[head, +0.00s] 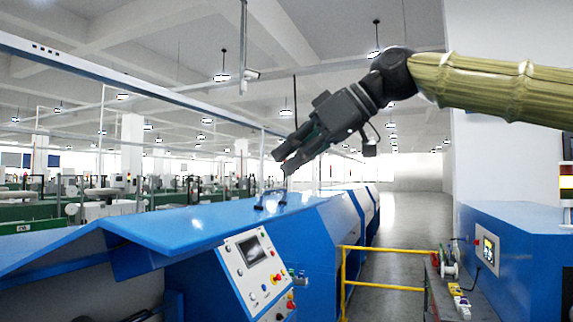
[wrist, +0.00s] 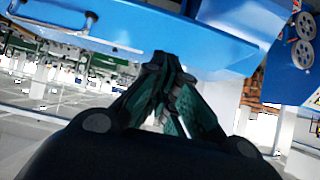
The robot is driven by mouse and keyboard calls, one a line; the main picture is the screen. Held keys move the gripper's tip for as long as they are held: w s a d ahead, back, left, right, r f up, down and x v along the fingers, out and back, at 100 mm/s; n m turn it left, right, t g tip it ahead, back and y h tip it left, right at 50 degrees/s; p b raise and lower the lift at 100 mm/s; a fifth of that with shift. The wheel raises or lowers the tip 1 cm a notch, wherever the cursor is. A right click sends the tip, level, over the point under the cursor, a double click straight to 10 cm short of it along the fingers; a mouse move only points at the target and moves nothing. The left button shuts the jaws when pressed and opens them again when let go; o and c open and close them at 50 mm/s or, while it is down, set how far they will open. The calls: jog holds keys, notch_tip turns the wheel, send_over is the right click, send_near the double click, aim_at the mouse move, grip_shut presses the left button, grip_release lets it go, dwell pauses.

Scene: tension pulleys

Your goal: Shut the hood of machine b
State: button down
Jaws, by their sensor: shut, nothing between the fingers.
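A blue hood (head: 190,222) sits over the near blue machine, which carries a control panel (head: 252,262). Its near end stands clear of the body, with a dark opening beneath. No label marks it as machine b. A handle (head: 270,199) sits on the hood's upper face. The hood (wrist: 200,52) and handle (wrist: 75,27) also show in the wrist view, the handle at the upper left. My gripper (head: 281,164) is above the handle in the head view, apart from it. Its fingers (wrist: 162,62) are shut and empty; whether they touch the hood is unclear.
A yellow railing (head: 385,287) stands right of the machine, beside an open aisle (head: 410,215). Another blue machine (head: 525,240) with a small screen is at the right. Two round pulleys (wrist: 303,40) show at the wrist view's right edge. Green-based machines fill the hall at left.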

jog(key=p, duration=0.3)
send_near(234, 220)
notch_tip(234, 220, up, 2)
jog(key=w+a, duration=0.1)
jog(key=a, duration=0.2)
jog(key=f+p, duration=0.1)
jog(key=f, duration=0.2)
jog(key=f+p, duration=0.1)
jog(key=shift+w+a+f+p, duration=0.1)
jog(key=shift+a+f+p, duration=0.1)
jog(key=shift+a+p, duration=0.15)
jog(key=shift+a+f, duration=0.1)
jog(key=shift+a, duration=0.05)
jog(key=shift+f, duration=0.15)
